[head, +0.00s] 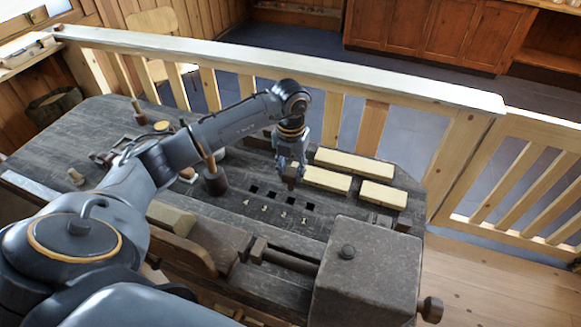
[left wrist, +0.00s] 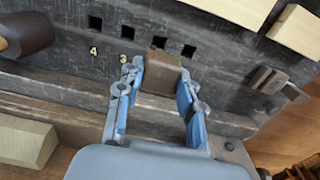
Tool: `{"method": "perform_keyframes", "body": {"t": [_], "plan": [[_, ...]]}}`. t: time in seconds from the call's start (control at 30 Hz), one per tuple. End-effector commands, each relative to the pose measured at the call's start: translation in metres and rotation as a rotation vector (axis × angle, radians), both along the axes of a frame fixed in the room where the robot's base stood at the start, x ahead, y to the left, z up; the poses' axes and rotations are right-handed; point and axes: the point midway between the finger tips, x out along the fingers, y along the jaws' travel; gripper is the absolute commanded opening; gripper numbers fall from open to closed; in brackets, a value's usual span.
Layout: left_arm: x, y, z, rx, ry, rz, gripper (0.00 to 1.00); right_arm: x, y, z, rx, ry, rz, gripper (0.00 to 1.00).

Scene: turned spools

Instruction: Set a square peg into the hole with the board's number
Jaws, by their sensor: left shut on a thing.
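My left gripper (head: 291,172) hangs over the dark workbench and is shut on a brown square peg (head: 290,183). The wrist view shows the peg (left wrist: 164,70) between the two blue-grey fingers. A row of several square holes (head: 272,196) is cut in the bench top, with small pale numbers beside them. In the left wrist view, 4 and 3 can be read beside the two leftmost holes (left wrist: 127,33); the numbers further right are hidden by the gripper and peg. The peg is above the bench, close to the row. My right gripper is not in view.
Cream wooden blocks (head: 354,165) lie behind and right of the holes. A dark vise (head: 366,270) stands at the front right. A brown spool with an upright stick (head: 215,181) stands left of the holes. A wooden railing (head: 270,67) runs behind the bench.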

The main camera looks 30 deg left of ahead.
Motion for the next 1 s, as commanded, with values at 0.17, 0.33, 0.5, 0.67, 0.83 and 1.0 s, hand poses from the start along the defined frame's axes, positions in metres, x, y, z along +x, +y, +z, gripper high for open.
{"method": "perform_keyframes", "body": {"t": [0.17, 0.33, 0.5, 0.67, 0.83, 1.0], "plan": [[0.0, 0.0, -0.018, 0.0, 0.001, 0.001, 0.06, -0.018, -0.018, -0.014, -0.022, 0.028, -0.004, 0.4], [0.0, 0.0, -0.031, 0.0, 0.001, 0.001, 0.06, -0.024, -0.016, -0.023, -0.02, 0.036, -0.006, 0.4], [0.0, 0.0, -0.045, 0.0, 0.0, 0.001, 0.06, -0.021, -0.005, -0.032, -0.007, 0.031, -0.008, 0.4], [0.0, 0.0, -0.058, -0.001, 0.001, 0.0, 0.06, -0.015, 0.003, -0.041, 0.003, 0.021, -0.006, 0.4], [0.0, 0.0, -0.072, 0.0, 0.001, 0.0, 0.06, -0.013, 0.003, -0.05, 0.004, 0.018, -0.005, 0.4], [0.0, 0.0, -0.083, 0.0, 0.0, 0.001, 0.06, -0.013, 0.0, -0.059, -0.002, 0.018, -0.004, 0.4]]}}
